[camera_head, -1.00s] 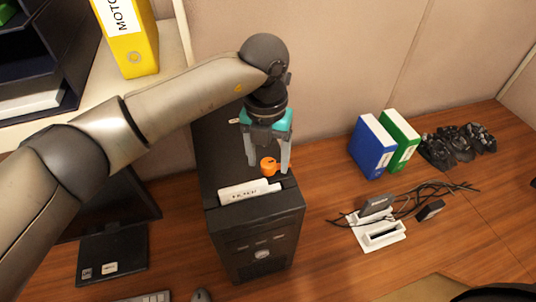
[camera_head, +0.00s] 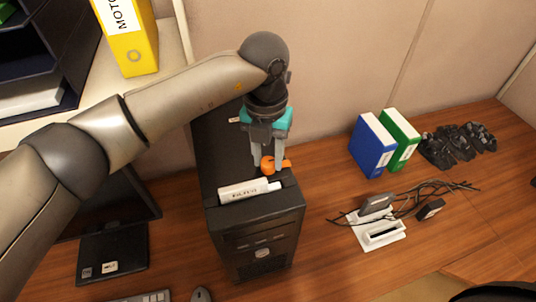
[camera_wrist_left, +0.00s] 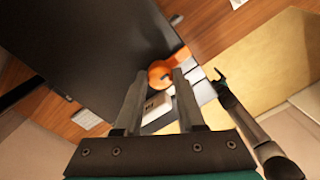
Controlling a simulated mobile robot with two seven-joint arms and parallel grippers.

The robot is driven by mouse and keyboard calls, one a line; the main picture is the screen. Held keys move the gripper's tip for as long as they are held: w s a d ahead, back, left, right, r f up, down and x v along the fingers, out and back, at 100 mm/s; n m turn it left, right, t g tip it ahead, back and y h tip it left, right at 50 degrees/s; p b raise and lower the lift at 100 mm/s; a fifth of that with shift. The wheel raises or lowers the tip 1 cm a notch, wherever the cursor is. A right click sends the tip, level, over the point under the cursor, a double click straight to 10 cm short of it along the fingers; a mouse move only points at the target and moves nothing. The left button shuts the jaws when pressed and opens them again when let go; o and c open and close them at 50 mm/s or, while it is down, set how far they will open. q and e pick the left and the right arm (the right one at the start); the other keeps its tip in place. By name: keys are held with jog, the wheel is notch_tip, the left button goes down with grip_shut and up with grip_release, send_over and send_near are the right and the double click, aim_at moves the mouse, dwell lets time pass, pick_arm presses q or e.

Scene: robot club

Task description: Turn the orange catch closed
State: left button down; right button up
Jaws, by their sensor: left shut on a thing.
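The orange catch (camera_head: 268,167) sits on top of the black computer tower (camera_head: 232,160), behind a white labelled piece (camera_head: 244,190). Its narrow lever points to the right in the head view. My left gripper (camera_head: 267,160) reaches down from above and is shut on the catch, one finger on each side. The left wrist view shows the round orange catch (camera_wrist_left: 160,73) between the fingertips, partly covered by them. My right gripper (camera_wrist_left: 218,78) shows small at the right of the wrist view, away from the tower; its opening is unclear.
A blue binder (camera_head: 371,147) and a green binder (camera_head: 401,138) stand right of the tower. Black gloves (camera_head: 457,146), cables and a white dock (camera_head: 379,232) lie further right. A monitor (camera_head: 120,205) stands left. Desk directly right of the tower is clear.

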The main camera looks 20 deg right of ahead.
pick_arm(q)
jog(key=shift+f+m+b, duration=0.1)
jog(key=shift+m+b, duration=0.6)
jog(key=shift+b, duration=0.35)
jog(key=m+b, duration=0.6)
jog(key=b, duration=0.1)
jog(key=shift+m+b, duration=0.4)
jog(key=m+b, duration=0.1)
jog(key=m, duration=0.1)
jog(key=shift+m+b, duration=0.4)
jog(key=m+b, duration=0.1)
jog(key=m, duration=0.2)
jog(key=shift+d, duration=0.1)
jog(key=shift+m+b, duration=0.65)
jog(key=shift+m, duration=1.35)
jog(key=shift+r, duration=0.2)
jog(key=c, duration=0.5)
grip_release()
jog(key=shift+y, duration=0.3)
